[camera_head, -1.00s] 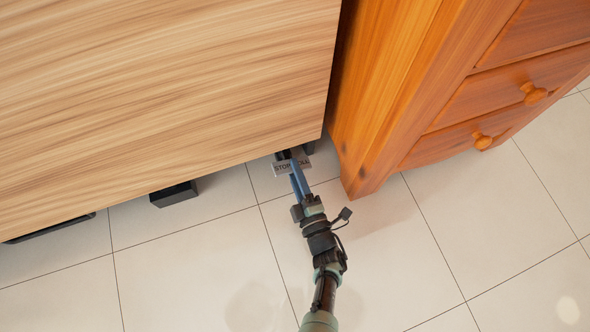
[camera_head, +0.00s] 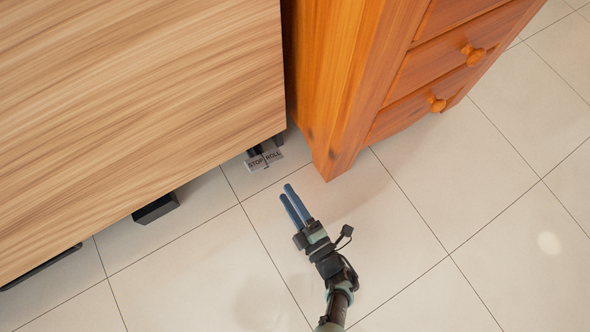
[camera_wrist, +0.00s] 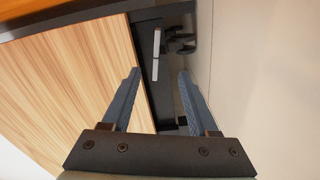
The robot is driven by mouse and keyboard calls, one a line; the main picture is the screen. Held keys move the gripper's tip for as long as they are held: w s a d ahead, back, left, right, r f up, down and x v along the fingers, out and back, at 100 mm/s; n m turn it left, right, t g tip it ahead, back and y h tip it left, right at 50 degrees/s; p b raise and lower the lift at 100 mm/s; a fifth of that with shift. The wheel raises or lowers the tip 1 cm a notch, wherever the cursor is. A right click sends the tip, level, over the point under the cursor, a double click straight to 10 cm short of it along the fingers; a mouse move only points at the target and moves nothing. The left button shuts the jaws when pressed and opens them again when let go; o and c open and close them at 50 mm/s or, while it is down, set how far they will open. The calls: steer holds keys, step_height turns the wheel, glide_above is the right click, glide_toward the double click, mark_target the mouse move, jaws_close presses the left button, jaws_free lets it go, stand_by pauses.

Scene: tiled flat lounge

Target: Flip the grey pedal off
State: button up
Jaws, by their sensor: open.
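The grey pedal (camera_head: 264,159), with the words STOP and ROLL on it, sticks out low under the corner of the wood-grain desk (camera_head: 140,90). In the wrist view the pedal (camera_wrist: 156,58) shows edge-on as a thin pale strip, ahead between my fingertips. My gripper (camera_head: 287,193) is open and empty, with its blue fingers pointing towards the pedal. It is apart from the pedal, a short way towards the camera and to the right. It also shows in the wrist view (camera_wrist: 159,72). Which way the pedal is tilted I cannot tell.
An orange wooden drawer cabinet (camera_head: 350,90) stands close to the right of the pedal, its leg near it. A dark foot (camera_head: 156,207) juts out under the desk on the left. The tiled floor (camera_head: 420,220) is clear in front and to the right.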

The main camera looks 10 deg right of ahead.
steer(key=shift+v, duration=1.4)
